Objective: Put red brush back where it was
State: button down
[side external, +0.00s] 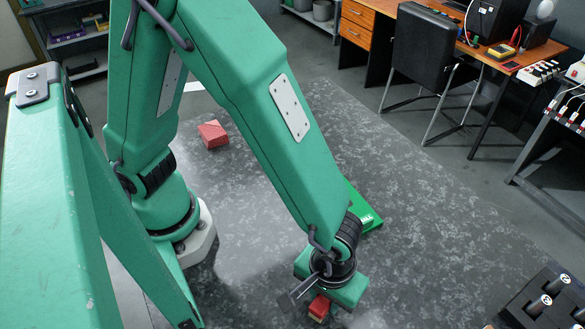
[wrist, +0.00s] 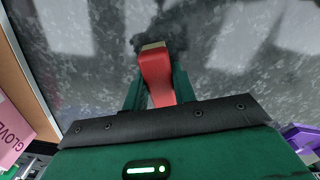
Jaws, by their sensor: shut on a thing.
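The red brush (side external: 319,307) is under my gripper (side external: 321,297) near the bottom of the side external view. In the wrist view the brush (wrist: 156,72) sticks out from between the two green fingers of my gripper (wrist: 157,90), with its tan end pointing away from the palm. My gripper is shut on the brush. The part deep between the fingers is hidden by the dark palm edge. I cannot tell whether the brush touches the grey tabletop (side external: 262,225).
A red block (side external: 212,134) lies near my base. A green flat box (side external: 366,209) lies partly behind my forearm. A black holder (side external: 560,297) with cylinders is at lower right. A pink glove box (wrist: 12,132) and a purple object (wrist: 302,137) flank the wrist view. The tabletop between is mostly clear.

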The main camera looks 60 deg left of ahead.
jog(key=c, duration=1.1)
grip_release()
jog(key=shift+c, duration=0.2)
jog(key=shift+r, duration=0.1)
notch_tip(320, 180, up, 12)
jog(key=w+a+r+m+t, duration=0.1)
jog(key=a+r, duration=0.3)
jog(key=a, duration=0.5)
jog(key=w+a+r+m+t, duration=0.1)
jog(key=a+r, duration=0.3)
jog(key=a, duration=0.6)
jog(key=w+a+r+m+t, duration=0.1)
jog(key=a+r+m+t, duration=0.1)
jog(key=a, duration=0.7)
notch_tip(320, 180, up, 2)
jog(key=shift+w+a+t, duration=0.15)
jog(key=shift+t, duration=0.65)
